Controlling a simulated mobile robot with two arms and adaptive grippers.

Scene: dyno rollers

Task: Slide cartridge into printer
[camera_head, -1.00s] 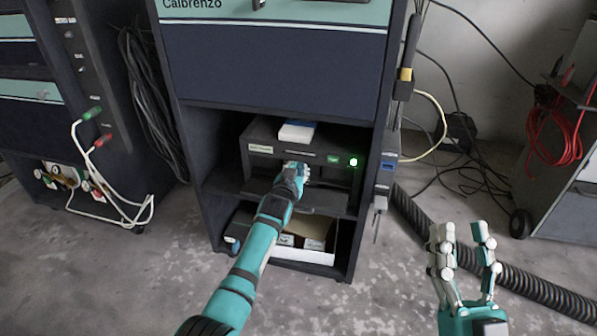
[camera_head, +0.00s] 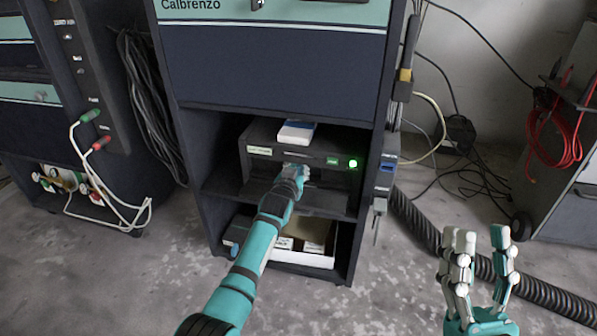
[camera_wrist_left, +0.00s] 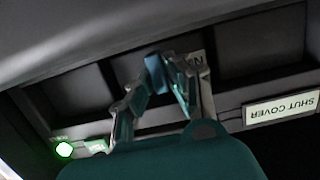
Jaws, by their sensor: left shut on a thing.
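The dark printer (camera_head: 258,165) sits on the middle shelf of the cabinet, with a lit green lamp at its front right. My left gripper (camera_head: 298,172) reaches into its open front. In the left wrist view, which shows the printer upside down, the left gripper (camera_wrist_left: 160,70) is shut on a small blue piece, apparently the cartridge (camera_wrist_left: 153,62). It is at the row of dark bays, by a white label marked "N". Most of the piece is hidden by the fingers, so its depth in the bay cannot be told. My right gripper (camera_head: 482,245) is open and empty, right of the cabinet.
A white and blue box (camera_head: 297,132) lies on the printer. A "SHUT COVER" label (camera_wrist_left: 283,109) shows on the printer front. The lower shelf holds a white tray (camera_head: 300,258) with boxes. A ribbed black hose (camera_head: 540,290) lies on the floor behind my right gripper.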

